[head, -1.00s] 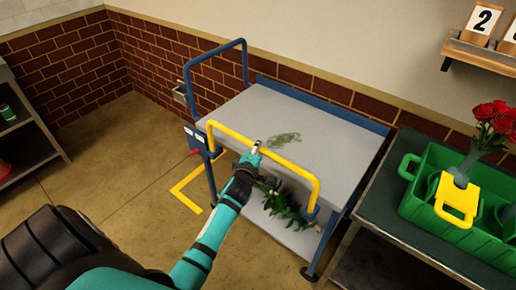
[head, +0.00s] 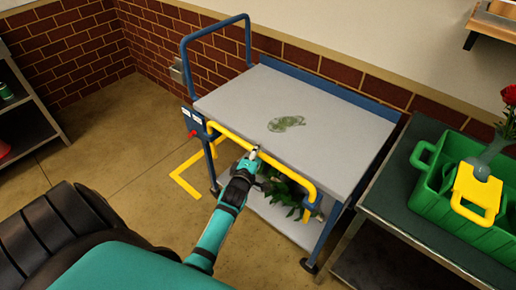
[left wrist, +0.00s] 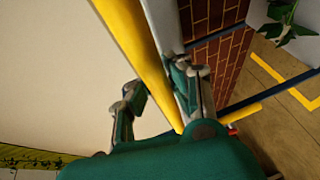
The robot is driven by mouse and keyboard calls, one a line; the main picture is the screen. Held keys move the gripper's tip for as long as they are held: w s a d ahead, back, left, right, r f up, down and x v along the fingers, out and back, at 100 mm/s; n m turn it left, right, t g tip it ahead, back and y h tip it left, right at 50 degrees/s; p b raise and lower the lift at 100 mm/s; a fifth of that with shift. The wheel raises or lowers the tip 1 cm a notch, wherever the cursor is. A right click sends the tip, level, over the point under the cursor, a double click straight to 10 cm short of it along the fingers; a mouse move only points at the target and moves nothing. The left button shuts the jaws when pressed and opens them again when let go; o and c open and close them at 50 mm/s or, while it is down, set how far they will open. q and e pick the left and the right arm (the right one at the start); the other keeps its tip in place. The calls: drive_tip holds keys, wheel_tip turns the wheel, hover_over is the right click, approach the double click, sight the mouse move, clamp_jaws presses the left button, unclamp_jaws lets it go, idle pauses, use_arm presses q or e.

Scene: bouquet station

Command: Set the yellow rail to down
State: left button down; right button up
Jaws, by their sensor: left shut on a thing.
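The yellow rail (head: 228,133) runs along the front of a grey-topped cart (head: 330,113). In the head view it sits at about the level of the cart's top edge. My left gripper (head: 253,156) is shut on the rail near its middle. In the left wrist view the rail (left wrist: 137,50) passes between the two fingers (left wrist: 158,92) of the gripper. The gripper hides a short stretch of the rail. My right gripper is not in view.
A blue hoop handle (head: 184,62) stands at the cart's left end. Green foliage (head: 290,196) lies on the lower shelf. A green crate (head: 425,178) with a yellow tag stands on a dark table at the right.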

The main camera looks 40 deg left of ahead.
use_arm(q)
wheel_tip(320, 180, down, 4)
drive_tip(key=shift+s+r+b, duration=0.15)
drive_tip(key=shift+b, duration=0.35)
drive_tip(key=c, duration=1.4)
unclamp_jaws()
drive_tip(key=shift+o, duration=1.2)
drive_tip(key=v, duration=1.2)
drive_tip(key=shift+r, duration=0.15)
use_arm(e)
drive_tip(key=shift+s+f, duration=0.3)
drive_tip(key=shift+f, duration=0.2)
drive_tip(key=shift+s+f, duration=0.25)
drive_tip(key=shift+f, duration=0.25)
